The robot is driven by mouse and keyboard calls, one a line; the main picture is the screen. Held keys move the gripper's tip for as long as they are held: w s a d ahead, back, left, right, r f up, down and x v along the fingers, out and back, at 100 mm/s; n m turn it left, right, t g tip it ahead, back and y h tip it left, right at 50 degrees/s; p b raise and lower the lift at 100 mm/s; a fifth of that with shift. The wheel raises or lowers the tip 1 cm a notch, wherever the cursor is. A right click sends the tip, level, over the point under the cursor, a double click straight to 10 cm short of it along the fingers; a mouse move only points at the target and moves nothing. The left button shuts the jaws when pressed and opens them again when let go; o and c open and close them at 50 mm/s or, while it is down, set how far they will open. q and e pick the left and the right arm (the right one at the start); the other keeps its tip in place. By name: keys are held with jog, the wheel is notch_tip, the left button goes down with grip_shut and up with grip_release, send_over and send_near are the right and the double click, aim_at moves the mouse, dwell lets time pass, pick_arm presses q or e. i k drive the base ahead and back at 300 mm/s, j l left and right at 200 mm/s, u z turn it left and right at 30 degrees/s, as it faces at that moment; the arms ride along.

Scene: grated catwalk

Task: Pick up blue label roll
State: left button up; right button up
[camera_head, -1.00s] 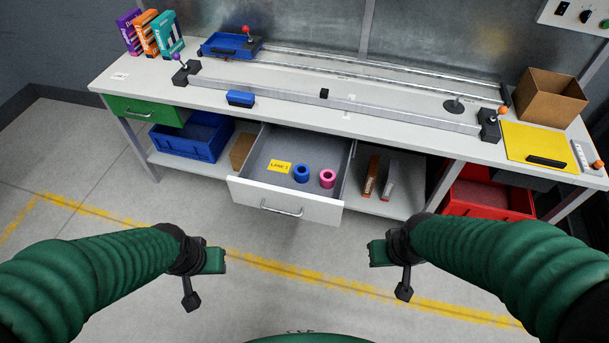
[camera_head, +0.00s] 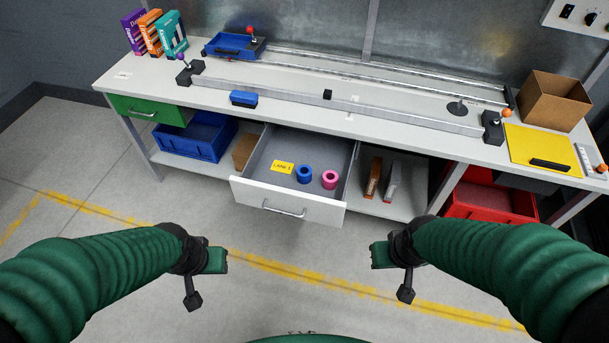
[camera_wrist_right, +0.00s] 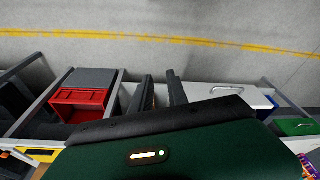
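The blue label roll (camera_head: 304,174) stands in the open drawer (camera_head: 288,205) under the workbench in the head view. A pink roll (camera_head: 330,179) is just right of it, and a yellow label card (camera_head: 283,167) lies to its left. My left gripper (camera_head: 217,260) and right gripper (camera_head: 381,255) are in front of the drawer, nearer to me, apart from the roll and from each other. Nothing shows in either. Their finger openings cannot be made out. In the right wrist view, the drawer front (camera_wrist_right: 222,92) shows, but I cannot make out the roll.
The workbench (camera_head: 250,110) carries a rail fixture, a blue tray (camera_head: 230,48), books and a cardboard box (camera_head: 553,98). Below are a blue bin (camera_head: 205,140), a red bin (camera_head: 492,203) and two upright boxes (camera_head: 382,180). The floor before the drawer is clear.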

aim_at(303, 171)
jog(key=i+j+z, duration=0.3)
jog(key=i+j, duration=0.2)
jog(key=j, duration=0.15)
jog(key=i+j+z, duration=0.25)
jog(key=i+j, duration=0.2)
jog(key=j, duration=0.3)
jog(key=i+j+z, duration=0.15)
jog(key=j, duration=0.25)
jog(key=i+j+z, duration=0.15)
jog(key=j, duration=0.25)
jog(key=i+j+z, duration=0.15)
jog(key=j, duration=0.3)
jog(key=i+j+z, duration=0.15)
jog(key=j, duration=0.35)
jog(key=i+l, duration=0.05)
jog(key=i, duration=0.05)
